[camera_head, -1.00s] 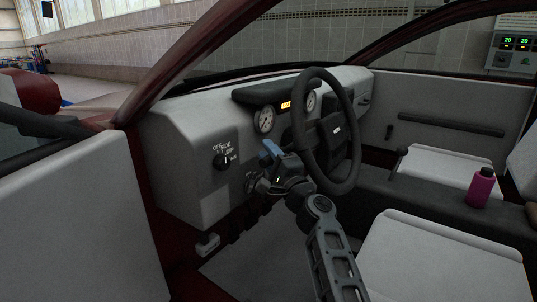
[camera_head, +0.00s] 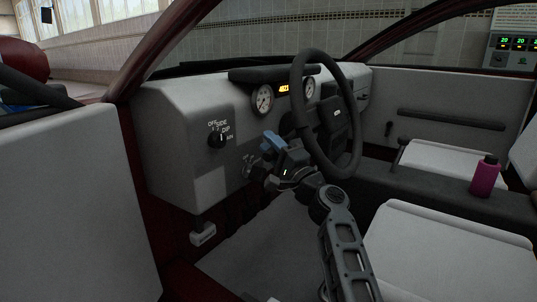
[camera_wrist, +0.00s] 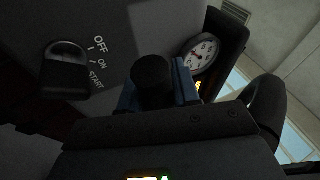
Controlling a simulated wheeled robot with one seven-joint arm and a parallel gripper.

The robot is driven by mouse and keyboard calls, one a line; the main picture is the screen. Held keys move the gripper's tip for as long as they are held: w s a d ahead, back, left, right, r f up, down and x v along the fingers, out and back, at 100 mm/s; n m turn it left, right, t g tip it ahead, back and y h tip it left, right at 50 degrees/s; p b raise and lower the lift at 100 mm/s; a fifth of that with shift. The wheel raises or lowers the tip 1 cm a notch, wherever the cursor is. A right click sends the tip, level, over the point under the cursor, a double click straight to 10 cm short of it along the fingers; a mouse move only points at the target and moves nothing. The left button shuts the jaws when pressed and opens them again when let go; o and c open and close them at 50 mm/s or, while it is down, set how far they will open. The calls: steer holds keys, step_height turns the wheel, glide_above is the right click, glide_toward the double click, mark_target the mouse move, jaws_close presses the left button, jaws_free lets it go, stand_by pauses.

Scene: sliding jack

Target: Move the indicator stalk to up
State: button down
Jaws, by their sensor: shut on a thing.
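The steering wheel (camera_head: 356,140) stands in front of the dash. My gripper (camera_head: 274,142), with blue fingertips, is at the left side of the wheel, below the round gauge. In the wrist view my gripper (camera_wrist: 158,88) is shut around a black, round-ended piece, which looks like the tip of the indicator stalk (camera_wrist: 152,78). The rest of the stalk is hidden behind the fingers and hand. In the head view the stalk cannot be made out, so its up or down position is unclear.
A rotary light switch (camera_head: 216,140) is on the dash to the left. An ignition key (camera_wrist: 66,70) sits beside its OFF/ON/START label in the wrist view. The gauge (camera_head: 264,99) is above my gripper. A pink bottle (camera_head: 486,176) stands on the console at right.

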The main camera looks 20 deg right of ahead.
steer(key=shift+s+d+f+n+y+b, duration=0.2)
steer(key=shift+f+n+y+b, duration=0.3)
steer(key=shift+b, duration=0.45)
steer(key=shift+f, duration=0.15)
steer(key=c, duration=0.9)
jaws_free()
steer(key=p+v, duration=0.1)
steer(key=v, duration=0.6)
steer(key=shift+s+d, duration=0.25)
steer(key=shift+s, duration=0.1)
steer(key=shift+f, duration=0.1)
